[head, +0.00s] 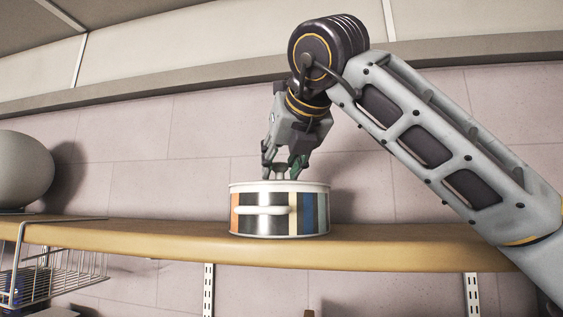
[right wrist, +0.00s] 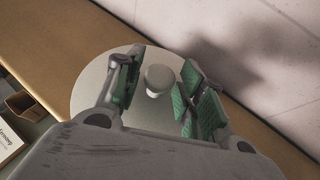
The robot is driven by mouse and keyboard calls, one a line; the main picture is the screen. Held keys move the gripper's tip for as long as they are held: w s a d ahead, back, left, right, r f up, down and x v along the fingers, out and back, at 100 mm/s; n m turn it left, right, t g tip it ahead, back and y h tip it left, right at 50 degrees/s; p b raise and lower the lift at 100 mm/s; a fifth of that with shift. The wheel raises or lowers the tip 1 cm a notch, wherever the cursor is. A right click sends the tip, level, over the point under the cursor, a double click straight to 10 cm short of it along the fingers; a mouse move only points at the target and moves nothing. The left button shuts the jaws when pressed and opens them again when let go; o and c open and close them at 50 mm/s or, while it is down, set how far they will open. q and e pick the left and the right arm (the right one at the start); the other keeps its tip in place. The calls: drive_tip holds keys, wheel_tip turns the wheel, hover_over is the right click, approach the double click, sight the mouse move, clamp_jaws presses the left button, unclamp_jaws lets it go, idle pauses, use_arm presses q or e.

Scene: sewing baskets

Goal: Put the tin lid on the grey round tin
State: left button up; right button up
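The tin lid (right wrist: 90,82) is a pale grey disc with a round knob (right wrist: 158,79) in the right wrist view. In the head view it lies flat on top of a round container (head: 265,215) with coloured stripes, a white rim and a side handle, standing on the shelf. My right gripper (head: 284,170) points down over the container. Its green-padded fingers are open on either side of the knob, with gaps visible in the right wrist view (right wrist: 160,88). I see no plain grey tin for certain. My left gripper is in neither view.
The wooden shelf (head: 395,246) runs along a tiled wall and is clear right of the container. A large grey rounded object (head: 22,170) stands at the far left. A wire basket (head: 62,272) hangs below. A labelled box (right wrist: 10,143) shows low in the right wrist view.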

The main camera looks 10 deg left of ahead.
drive_tip(key=shift+o, duration=0.6)
drive_tip(key=shift+s+r, duration=0.1)
drive_tip(key=v, duration=1.1)
drive_tip(key=shift+s+d+r, duration=0.15)
drive_tip(key=shift+s+d, duration=0.05)
drive_tip(key=shift+s, duration=0.1)
idle(0.7)
